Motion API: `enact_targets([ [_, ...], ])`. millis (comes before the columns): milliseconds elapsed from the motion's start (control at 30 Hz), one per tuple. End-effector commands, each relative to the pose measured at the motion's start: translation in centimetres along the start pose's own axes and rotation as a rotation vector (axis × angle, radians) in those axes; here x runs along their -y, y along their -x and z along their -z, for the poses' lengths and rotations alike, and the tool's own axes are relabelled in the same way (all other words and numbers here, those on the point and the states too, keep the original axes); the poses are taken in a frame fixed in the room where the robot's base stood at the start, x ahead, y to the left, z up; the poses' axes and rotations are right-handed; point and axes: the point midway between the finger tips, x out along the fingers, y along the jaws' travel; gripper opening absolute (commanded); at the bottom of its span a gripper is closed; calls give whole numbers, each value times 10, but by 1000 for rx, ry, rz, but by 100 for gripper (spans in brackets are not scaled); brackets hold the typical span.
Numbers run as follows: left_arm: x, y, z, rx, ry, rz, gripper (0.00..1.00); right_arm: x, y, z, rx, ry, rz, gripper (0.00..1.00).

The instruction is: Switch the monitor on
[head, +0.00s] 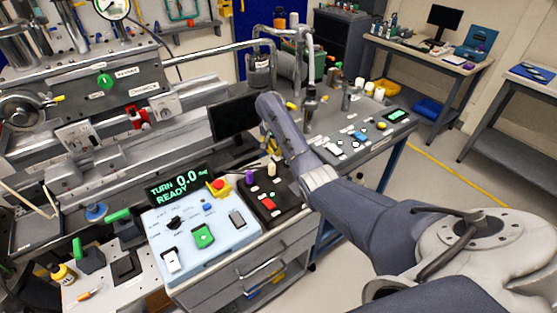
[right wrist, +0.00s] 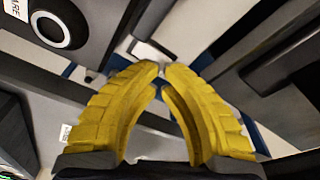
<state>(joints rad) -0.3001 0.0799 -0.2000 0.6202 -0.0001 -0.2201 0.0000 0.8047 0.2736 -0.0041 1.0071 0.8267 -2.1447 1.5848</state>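A dark, blank monitor (head: 232,118) stands on the bench left of my right forearm in the head view. My arm covers part of its right side. My right arm reaches in from the right and ends beside the monitor; its fingers are not clearly seen there. In the right wrist view the yellow fingers of my right gripper (right wrist: 161,70) come together at the tips with nothing visible between them. A small pale piece (right wrist: 150,50) lies just beyond the tips; I cannot tell what it is or whether they touch it. My left gripper is not in view.
A light blue control box (head: 185,225) with a lit readout (head: 180,184) and a dark button box (head: 268,204) stand in front. A grey panel with buttons (head: 365,140) lies right of my arm. Pipes (head: 300,45) rise behind. A round dark-centred part (right wrist: 50,28) is at upper left in the wrist view.

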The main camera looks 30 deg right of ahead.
Motion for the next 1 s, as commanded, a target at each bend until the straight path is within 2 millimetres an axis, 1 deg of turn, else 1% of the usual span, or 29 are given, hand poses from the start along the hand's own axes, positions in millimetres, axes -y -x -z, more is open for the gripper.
enact_targets([
  [300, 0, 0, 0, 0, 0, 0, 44, 1, 22, 4, -1, -1, 3, 0],
  [500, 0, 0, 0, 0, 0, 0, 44, 1, 33, 5, -1, 0, 2, 0],
  [700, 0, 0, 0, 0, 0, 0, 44, 0, 38, 6, -1, 0, 1, 0],
  [1000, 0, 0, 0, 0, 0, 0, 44, 0, 38, 6, -1, 0, 1, 0],
])
